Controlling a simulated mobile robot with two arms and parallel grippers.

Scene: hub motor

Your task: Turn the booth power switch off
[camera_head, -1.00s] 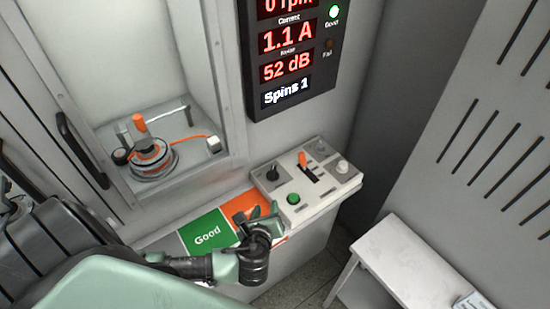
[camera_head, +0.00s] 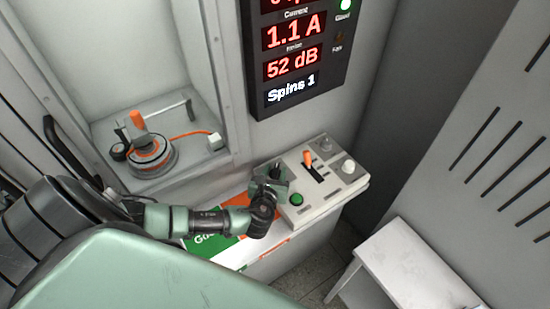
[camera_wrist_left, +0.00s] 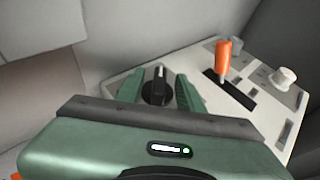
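The control panel (camera_head: 328,198) is a pale box with several controls. A black rotary knob (camera_wrist_left: 157,88) with a white pointer mark sits at its left end; I cannot read a label to confirm it is the booth power switch. My left gripper (camera_head: 272,178) is over this end of the panel and mostly hides the knob in the head view. In the left wrist view its two green fingers (camera_wrist_left: 158,92) stand open, one on each side of the knob, with gaps visible between. My right gripper is not in view.
Beside the knob are an orange lever (camera_head: 308,158), a green button (camera_head: 297,200) and a white knob (camera_head: 348,166). A display (camera_head: 294,55) hangs above. A motor (camera_head: 150,152) sits in the booth at left. A white table (camera_head: 410,265) stands at lower right.

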